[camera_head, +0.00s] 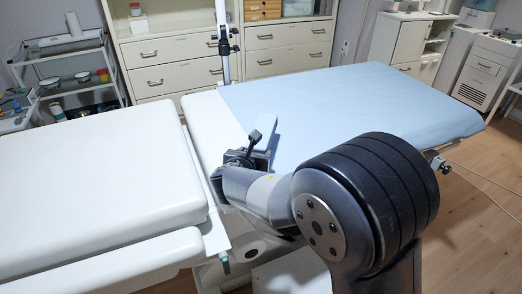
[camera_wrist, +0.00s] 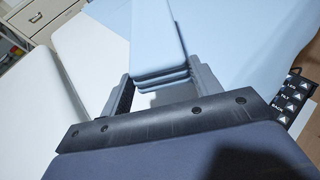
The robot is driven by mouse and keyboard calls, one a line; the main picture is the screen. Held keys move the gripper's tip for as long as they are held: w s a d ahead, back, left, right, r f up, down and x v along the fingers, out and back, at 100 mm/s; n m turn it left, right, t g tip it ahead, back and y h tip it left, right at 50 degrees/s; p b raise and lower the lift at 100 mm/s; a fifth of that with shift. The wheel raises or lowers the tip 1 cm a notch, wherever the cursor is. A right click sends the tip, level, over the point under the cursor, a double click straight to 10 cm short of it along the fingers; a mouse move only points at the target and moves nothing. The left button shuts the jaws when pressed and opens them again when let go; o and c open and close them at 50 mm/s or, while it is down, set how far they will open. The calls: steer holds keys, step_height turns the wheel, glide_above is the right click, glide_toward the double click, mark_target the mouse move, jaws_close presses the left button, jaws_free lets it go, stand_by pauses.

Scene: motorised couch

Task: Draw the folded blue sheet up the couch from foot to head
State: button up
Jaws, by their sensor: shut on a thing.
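The blue sheet (camera_head: 345,105) lies spread flat over the right-hand part of the couch. Its left edge lies across the white couch top, and a narrow white strip (camera_head: 212,122) shows beside it. The left section of the couch (camera_head: 90,165) is bare. My gripper (camera_head: 262,150) is at the sheet's near left corner. In the wrist view my gripper (camera_wrist: 165,92) is shut on a layered blue fold (camera_wrist: 158,45) of the sheet, which stands up between the two fingers. My arm hides part of the sheet's near edge.
A keypad with arrow buttons (camera_wrist: 290,95) is at the right in the wrist view. An upright pole (camera_head: 222,45) stands behind the couch. Drawer cabinets (camera_head: 175,60) and a trolley (camera_head: 70,75) stand beyond it. Wooden floor (camera_head: 475,185) shows at the right.

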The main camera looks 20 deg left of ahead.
steer(key=s+a+p, duration=0.2)
steer(key=s+a, duration=0.3)
steer(key=a, duration=0.1)
steer(key=s+a+p, duration=0.2)
steer(key=s+a, duration=0.4)
steer(key=a, duration=0.1)
steer(key=s+a+p, duration=0.3)
steer(key=s+a, duration=0.3)
steer(key=a, duration=0.1)
steer(key=shift+a, duration=0.1)
